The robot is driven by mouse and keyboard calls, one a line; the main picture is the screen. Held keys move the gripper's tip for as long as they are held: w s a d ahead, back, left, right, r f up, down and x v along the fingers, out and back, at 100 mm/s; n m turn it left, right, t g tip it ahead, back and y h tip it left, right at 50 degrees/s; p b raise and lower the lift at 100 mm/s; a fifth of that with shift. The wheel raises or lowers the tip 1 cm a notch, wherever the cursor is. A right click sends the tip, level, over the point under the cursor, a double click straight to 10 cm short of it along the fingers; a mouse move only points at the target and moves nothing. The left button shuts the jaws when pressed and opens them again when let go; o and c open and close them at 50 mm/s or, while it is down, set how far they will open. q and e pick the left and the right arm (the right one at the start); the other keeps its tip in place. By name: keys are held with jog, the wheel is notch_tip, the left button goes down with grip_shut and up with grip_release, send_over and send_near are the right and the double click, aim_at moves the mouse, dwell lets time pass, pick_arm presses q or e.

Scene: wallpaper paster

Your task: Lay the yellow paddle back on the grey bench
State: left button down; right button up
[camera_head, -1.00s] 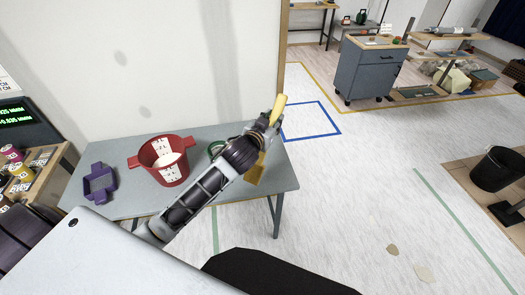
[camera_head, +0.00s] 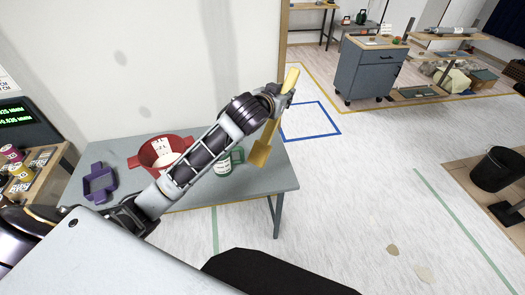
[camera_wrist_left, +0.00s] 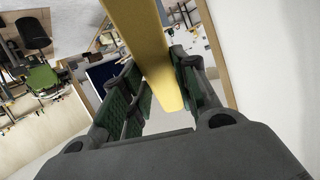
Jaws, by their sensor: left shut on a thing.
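The yellow paddle (camera_head: 261,153) is held tilted, its handle end up and its flat end down, above the right end of the grey bench (camera_head: 262,184). My left gripper (camera_head: 283,97) is shut on the paddle. In the left wrist view the paddle (camera_wrist_left: 142,40) runs between the two fingers of that gripper (camera_wrist_left: 160,98). I cannot tell whether the paddle's lower end touches the bench. My right gripper is not in view.
The bench's right front corner is bare. A blue-grey cabinet (camera_head: 362,75) stands farther off.

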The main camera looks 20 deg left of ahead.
aim_at(295, 76)
pick_arm(q)
jog(key=shift+g, duration=0.4)
jog(key=r, duration=0.1)
jog(key=w+d+r, duration=0.1)
jog(key=r, duration=0.1)
jog(key=w+r, duration=0.1)
jog(key=r, duration=0.1)
jog(key=shift+w+d+r, duration=0.1)
jog(key=shift+d+r, duration=0.15)
jog(key=shift+d, duration=0.1)
jog(key=shift+g, duration=0.7)
jog(key=w+r, duration=0.1)
jog(key=w+d+r, duration=0.1)
jog(key=w+r, duration=0.2)
jog(key=shift+w+d+r, duration=0.15)
jog(key=shift+d+r, duration=0.1)
jog(key=shift+r, duration=0.05)
jog(key=shift+w, duration=0.45)
notch_tip(295, 76, down, 22)
jog(key=w+d+n+g+y, duration=0.2)
jog(key=d+g, duration=0.1)
jog(key=s+d+f+m+g+h, duration=0.3)
jog(key=s+f+m+g, duration=0.3)
jog(key=s+f+m, duration=0.4)
jog(key=shift+s+d+f+h, duration=0.4)
jog(key=shift+s+f+h, duration=0.6)
jog(key=shift+s, duration=1.2)
